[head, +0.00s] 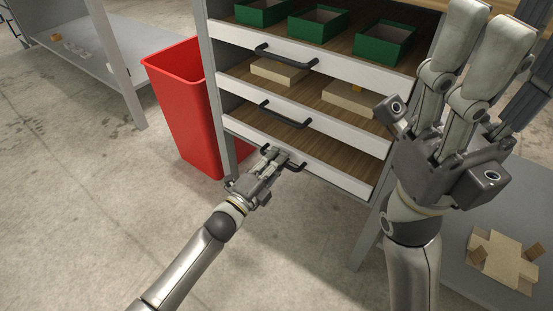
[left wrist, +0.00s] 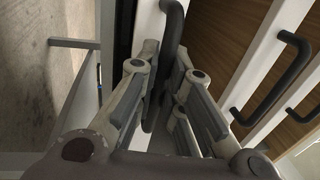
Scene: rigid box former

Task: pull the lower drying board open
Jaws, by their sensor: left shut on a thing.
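The lower drying board (head: 338,178) is the lowest of three boards in the rack, with a white front strip and a wood surface. Its front looks roughly in line with the boards above. My left gripper (head: 274,157) is shut on its black handle (head: 296,166). In the left wrist view, the handle (left wrist: 172,22) runs between the fingers of the left gripper (left wrist: 168,90); the fingers hide part of it. My right gripper (head: 485,40) is raised at the right, in front of the rack, fingers pointing up. Its finger opening is not clear.
The middle board (head: 340,132) holds flat tan pieces. The top board (head: 345,64) holds green boxes (head: 383,43). A red bin (head: 186,105) stands just left of the rack. A grey table (head: 470,285) with a tan cardboard blank (head: 500,257) is at lower right. Floor in front is clear.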

